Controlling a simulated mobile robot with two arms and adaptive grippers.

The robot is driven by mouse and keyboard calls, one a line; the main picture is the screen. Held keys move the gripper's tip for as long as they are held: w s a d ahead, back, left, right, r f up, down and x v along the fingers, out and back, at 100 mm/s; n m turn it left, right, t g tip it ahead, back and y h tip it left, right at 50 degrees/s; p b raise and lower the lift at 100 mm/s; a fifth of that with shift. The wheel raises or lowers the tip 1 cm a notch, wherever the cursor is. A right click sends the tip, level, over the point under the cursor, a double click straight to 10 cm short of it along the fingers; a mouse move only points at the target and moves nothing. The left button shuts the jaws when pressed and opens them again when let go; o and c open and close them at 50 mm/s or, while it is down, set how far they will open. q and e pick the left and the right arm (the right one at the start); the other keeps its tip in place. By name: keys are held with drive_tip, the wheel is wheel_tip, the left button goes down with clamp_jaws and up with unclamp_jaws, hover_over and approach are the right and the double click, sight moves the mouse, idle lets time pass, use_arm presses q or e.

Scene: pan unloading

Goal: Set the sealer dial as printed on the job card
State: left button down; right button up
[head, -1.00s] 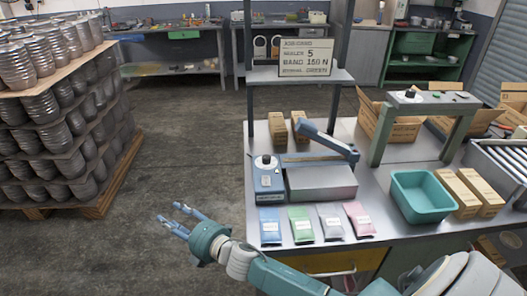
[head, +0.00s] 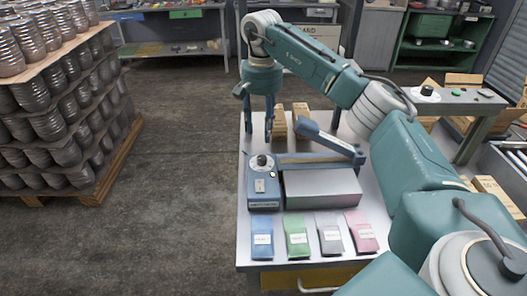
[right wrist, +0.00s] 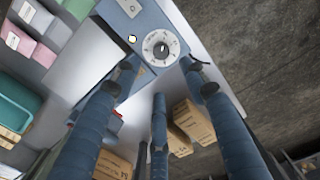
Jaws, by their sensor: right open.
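The sealer has a blue control box (head: 264,194), a grey block and a raised blue lever (head: 328,139) on the bench. Its dial (head: 262,161) is a dark knob on a pale disc on top of the box. In the right wrist view the dial (right wrist: 161,47) shows a white marked ring, too small to read. My right gripper (head: 258,134) is open and empty, fingers down, above and behind the dial, apart from it. The job card (head: 326,32) is mostly hidden behind my right arm; only part of its heading shows. My left gripper is out of view.
Blue, green, grey and pink packets (head: 262,240) lie along the bench front. Small cardboard boxes (head: 301,115) stand behind the sealer. A green stand (head: 470,108) is at the right. A pallet of cans (head: 60,120) stands at the left, with clear floor between.

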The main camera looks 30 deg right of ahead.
sight(262, 158)
wheel_tip(262, 158, down, 10)
drive_tip(key=p, duration=0.3)
drive_tip(key=shift+a+f, duration=0.15)
drive_tip(key=shift+f, duration=0.05)
drive_tip(key=shift+c, duration=0.3)
clamp_jaws()
